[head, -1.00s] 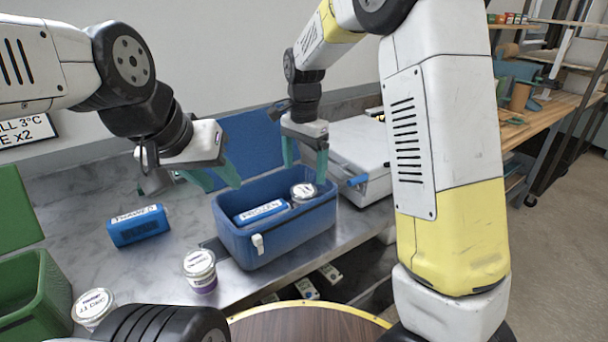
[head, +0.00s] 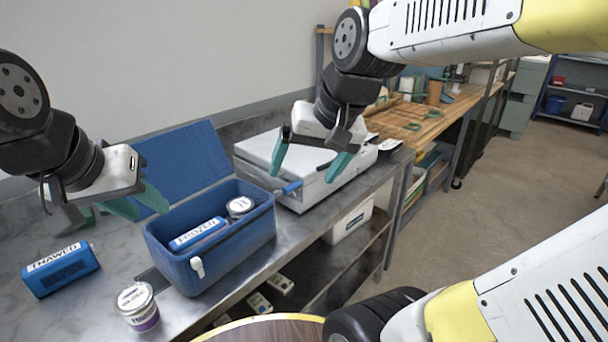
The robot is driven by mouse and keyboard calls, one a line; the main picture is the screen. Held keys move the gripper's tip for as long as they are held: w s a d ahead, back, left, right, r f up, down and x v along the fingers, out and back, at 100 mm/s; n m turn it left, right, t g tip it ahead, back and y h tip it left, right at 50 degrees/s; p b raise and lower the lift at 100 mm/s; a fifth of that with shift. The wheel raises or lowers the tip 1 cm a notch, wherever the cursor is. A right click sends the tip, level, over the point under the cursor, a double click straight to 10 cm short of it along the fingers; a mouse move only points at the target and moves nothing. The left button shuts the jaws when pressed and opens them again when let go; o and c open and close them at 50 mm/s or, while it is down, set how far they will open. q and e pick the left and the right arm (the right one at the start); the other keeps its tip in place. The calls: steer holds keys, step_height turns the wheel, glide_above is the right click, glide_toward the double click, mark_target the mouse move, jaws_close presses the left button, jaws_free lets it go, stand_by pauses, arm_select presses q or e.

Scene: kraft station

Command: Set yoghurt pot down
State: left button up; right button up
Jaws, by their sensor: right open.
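A white-lidded yoghurt pot (head: 240,207) stands inside the blue cool box (head: 222,252), at its right end beside a blue pack labelled FROZEN (head: 198,234). A second white-lidded pot with a purple band (head: 138,308) stands on the counter in front of the box. My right gripper (head: 310,168) is open and empty, above and to the right of the box, over the white appliance. My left gripper (head: 115,212) is apart from both pots, left of the box's open lid; its fingers look spread with nothing between them.
A blue pack labelled THAWED (head: 61,269) lies on the counter at left. The white appliance (head: 340,172) with a blue handle stands right of the box. A wooden bench (head: 425,120) is beyond. A round brown table top (head: 270,330) shows at the bottom edge.

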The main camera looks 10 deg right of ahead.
steer(key=shift+n+t, duration=0.6)
steer(key=shift+n, duration=0.2)
steer(key=s, duration=0.2)
steer(key=s+d, duration=0.1)
steer(key=s, duration=0.1)
steer(key=shift+d+f, duration=0.1)
steer(key=shift+f, duration=0.25)
